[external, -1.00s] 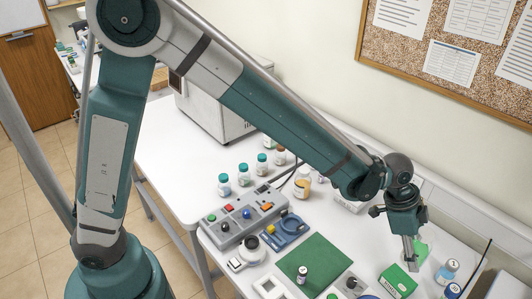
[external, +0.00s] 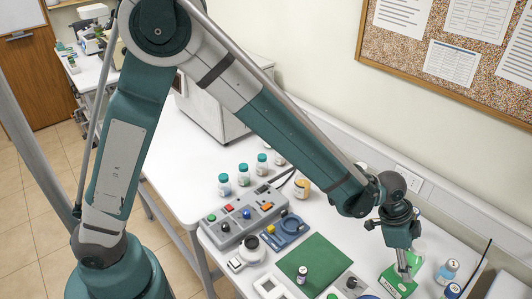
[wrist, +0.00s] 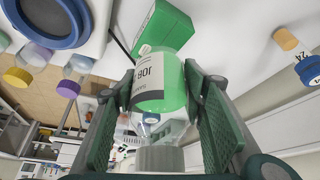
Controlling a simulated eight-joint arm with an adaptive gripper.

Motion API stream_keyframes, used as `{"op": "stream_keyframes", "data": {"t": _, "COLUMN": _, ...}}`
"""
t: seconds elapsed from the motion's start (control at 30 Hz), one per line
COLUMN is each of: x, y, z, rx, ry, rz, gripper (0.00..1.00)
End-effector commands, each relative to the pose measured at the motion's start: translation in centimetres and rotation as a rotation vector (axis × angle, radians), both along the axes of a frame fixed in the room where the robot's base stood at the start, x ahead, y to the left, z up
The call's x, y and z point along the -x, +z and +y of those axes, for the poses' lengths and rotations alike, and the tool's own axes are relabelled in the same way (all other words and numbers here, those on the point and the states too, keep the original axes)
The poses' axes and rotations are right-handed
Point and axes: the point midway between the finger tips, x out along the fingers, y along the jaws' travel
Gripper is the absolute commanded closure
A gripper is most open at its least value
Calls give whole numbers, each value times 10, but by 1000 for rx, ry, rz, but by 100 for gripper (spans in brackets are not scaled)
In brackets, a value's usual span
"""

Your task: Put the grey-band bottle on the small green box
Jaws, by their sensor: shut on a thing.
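My gripper (wrist: 158,110) is shut on the grey-band bottle (wrist: 150,82), with one ribbed finger on each side. The bottle is clear with green liquid, a white label and a grey band at the cap end, nearest the wrist camera. In the external view my gripper (external: 403,273) is low over the right part of the table, and the bottle (external: 416,262) shows partly behind its fingers. The small green box (external: 396,285) is just below and left of the bottle there. It also shows beyond the bottle in the wrist view (wrist: 166,28). I cannot tell whether they touch.
Blue-capped bottles (external: 447,271) stand right of my gripper. A green mat (external: 311,262) with a small vial lies to the left. A control box (external: 242,219) and a blue device (external: 286,232) are farther left. The wall with a socket is behind.

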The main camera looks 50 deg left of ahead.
Motion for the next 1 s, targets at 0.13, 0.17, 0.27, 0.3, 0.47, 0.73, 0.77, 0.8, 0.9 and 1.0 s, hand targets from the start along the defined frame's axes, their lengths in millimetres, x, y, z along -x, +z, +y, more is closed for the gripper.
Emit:
{"op": "stream_keyframes", "data": {"t": 0.13, "x": 0, "y": -1, "z": 0, "rx": 0, "ry": 0, "rz": 0, "gripper": 78}}
{"op": "stream_keyframes", "data": {"t": 0.17, "x": 0, "y": -1, "z": 0, "rx": 0, "ry": 0, "rz": 0, "gripper": 78}}
{"op": "stream_keyframes", "data": {"t": 0.27, "x": 0, "y": -1, "z": 0, "rx": 0, "ry": 0, "rz": 0, "gripper": 78}}
{"op": "stream_keyframes", "data": {"t": 0.3, "x": 0, "y": -1, "z": 0, "rx": 0, "ry": 0, "rz": 0, "gripper": 78}}
{"op": "stream_keyframes", "data": {"t": 0.47, "x": 0, "y": -6, "z": 0, "rx": 0, "ry": 0, "rz": 0, "gripper": 78}}
{"op": "stream_keyframes", "data": {"t": 0.73, "x": 0, "y": -31, "z": 0, "rx": 0, "ry": 0, "rz": 0, "gripper": 78}}
{"op": "stream_keyframes", "data": {"t": 0.77, "x": 0, "y": -34, "z": 0, "rx": 0, "ry": 0, "rz": 0, "gripper": 78}}
{"op": "stream_keyframes", "data": {"t": 0.8, "x": 0, "y": -37, "z": 0, "rx": 0, "ry": 0, "rz": 0, "gripper": 78}}
{"op": "stream_keyframes", "data": {"t": 0.9, "x": 0, "y": -42, "z": 0, "rx": 0, "ry": 0, "rz": 0, "gripper": 78}}
{"op": "stream_keyframes", "data": {"t": 1.0, "x": 0, "y": -43, "z": 0, "rx": 0, "ry": 0, "rz": 0, "gripper": 78}}
